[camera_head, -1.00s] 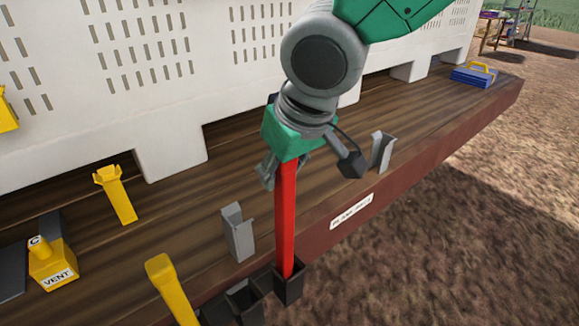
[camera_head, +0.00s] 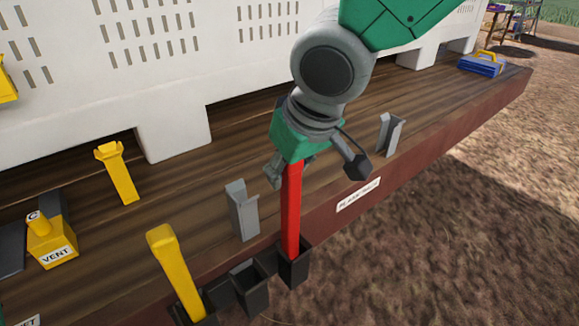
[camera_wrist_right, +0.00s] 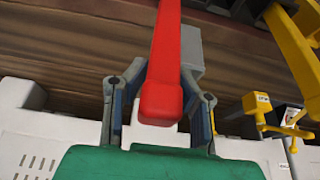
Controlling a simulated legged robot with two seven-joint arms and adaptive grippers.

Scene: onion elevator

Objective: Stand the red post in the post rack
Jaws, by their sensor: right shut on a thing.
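The red post (camera_head: 291,208) stands nearly upright, its lower end inside the rightmost dark socket of the post rack (camera_head: 252,287) at the edge of the wooden deck. My right gripper (camera_head: 290,165) is shut on the post's upper end. In the right wrist view the post (camera_wrist_right: 165,60) lies between the two fingers of my right gripper (camera_wrist_right: 160,105). The rack's middle socket looks empty. A yellow post (camera_head: 175,272) stands in the left socket. My left gripper does not show.
Grey brackets (camera_head: 242,210) (camera_head: 390,134) stand on the deck (camera_head: 180,215) either side of the arm. A yellow bracket (camera_head: 118,172) and a yellow VENT block (camera_head: 52,243) are at left. White slatted crates (camera_head: 170,60) line the back. A blue case (camera_head: 481,65) lies far right.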

